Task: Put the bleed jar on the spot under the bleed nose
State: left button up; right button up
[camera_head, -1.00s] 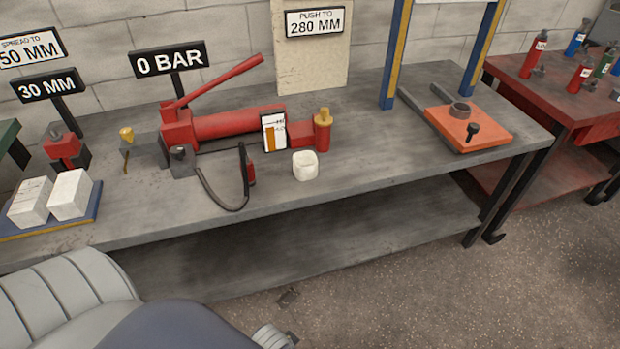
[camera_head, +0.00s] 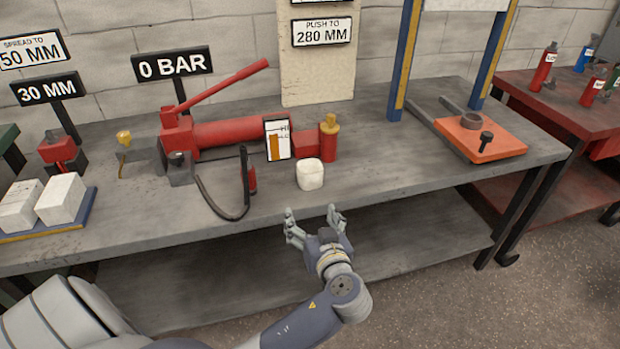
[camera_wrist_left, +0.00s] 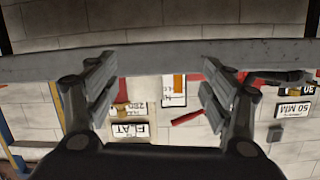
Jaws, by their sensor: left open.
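The bleed jar seems to be the small white cup-like jar (camera_head: 310,174), upright on the bench near its front edge. It stands just in front of the red pump (camera_head: 229,133) and its brass-topped red fitting (camera_head: 329,138). I cannot make out a marked spot or which part is the bleed nose. My left gripper (camera_head: 312,213) is open and empty, in front of the bench edge and just below and in front of the jar, not touching it. In the left wrist view its two fingers (camera_wrist_left: 158,85) are spread with the bench edge beyond. My right gripper is not in view.
A black hose (camera_head: 222,207) loops on the bench left of the jar. White blocks lie on a blue tray (camera_head: 88,208) at the left. An orange plate (camera_head: 478,138) sits in the press at right. The bench front edge (camera_head: 400,192) lies close to my gripper.

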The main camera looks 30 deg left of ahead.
pick_arm(q)
jog(key=n+t+y, duration=0.1)
jog(key=t+y, duration=0.1)
send_near(312, 175)
jog(key=x, duration=0.7)
jog(key=shift+p+x, duration=0.4)
jog(key=shift+x, duration=2.7)
jog(key=shift+d, duration=0.1)
jog(key=c, duration=1.2)
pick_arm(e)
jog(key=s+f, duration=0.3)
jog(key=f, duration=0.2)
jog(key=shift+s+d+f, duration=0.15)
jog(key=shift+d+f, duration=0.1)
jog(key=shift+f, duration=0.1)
